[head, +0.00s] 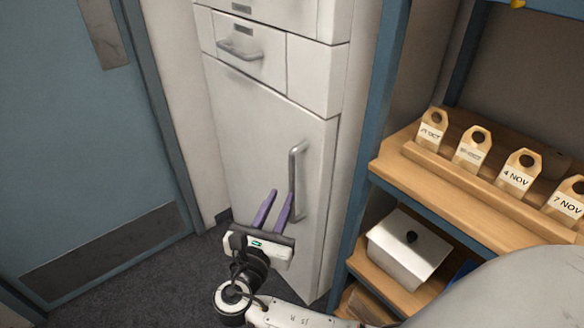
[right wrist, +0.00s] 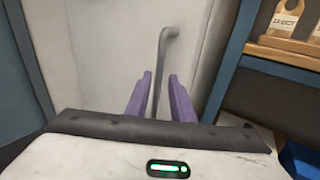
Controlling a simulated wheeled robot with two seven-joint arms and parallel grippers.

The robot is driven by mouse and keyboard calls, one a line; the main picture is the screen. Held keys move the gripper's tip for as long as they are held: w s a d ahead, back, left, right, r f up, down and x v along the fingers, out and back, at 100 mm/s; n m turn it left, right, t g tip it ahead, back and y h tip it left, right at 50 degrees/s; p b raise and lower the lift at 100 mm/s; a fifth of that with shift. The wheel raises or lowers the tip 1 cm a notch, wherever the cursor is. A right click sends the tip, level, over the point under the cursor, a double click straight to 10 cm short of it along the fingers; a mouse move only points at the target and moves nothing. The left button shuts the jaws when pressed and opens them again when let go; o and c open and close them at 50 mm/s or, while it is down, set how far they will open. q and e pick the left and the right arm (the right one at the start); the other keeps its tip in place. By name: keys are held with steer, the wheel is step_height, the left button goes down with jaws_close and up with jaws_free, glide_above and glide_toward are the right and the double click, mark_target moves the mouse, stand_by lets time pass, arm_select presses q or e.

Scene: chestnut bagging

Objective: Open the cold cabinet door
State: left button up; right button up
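The cold cabinet door (head: 258,135) is a tall pale panel and looks shut. Its vertical grey bar handle (head: 298,180) is near the door's right edge. My right gripper (head: 282,192), with two purple fingers, is open in front of the handle's lower part. In the right wrist view the handle (right wrist: 163,65) runs down into the gap between the fingertips (right wrist: 160,85) of my right gripper. I cannot tell whether the fingers reach around the bar or touch it. My left gripper is not in view.
A drawer with a handle (head: 240,50) is above the door. A blue-framed shelf (head: 440,190) stands close on the right, with dated tags (head: 517,172) and a lidded metal box (head: 408,250). A blue door (head: 80,130) is at left. Dark carpet (head: 170,275) is clear.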

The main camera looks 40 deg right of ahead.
mark_target(291, 173)
steer(key=shift+h, duration=0.3)
steer(key=x, duration=1)
steer(key=shift+w+d+r, duration=0.1)
steer(key=shift+w+r, duration=0.1)
steer(key=shift+r, duration=0.15)
jaws_close()
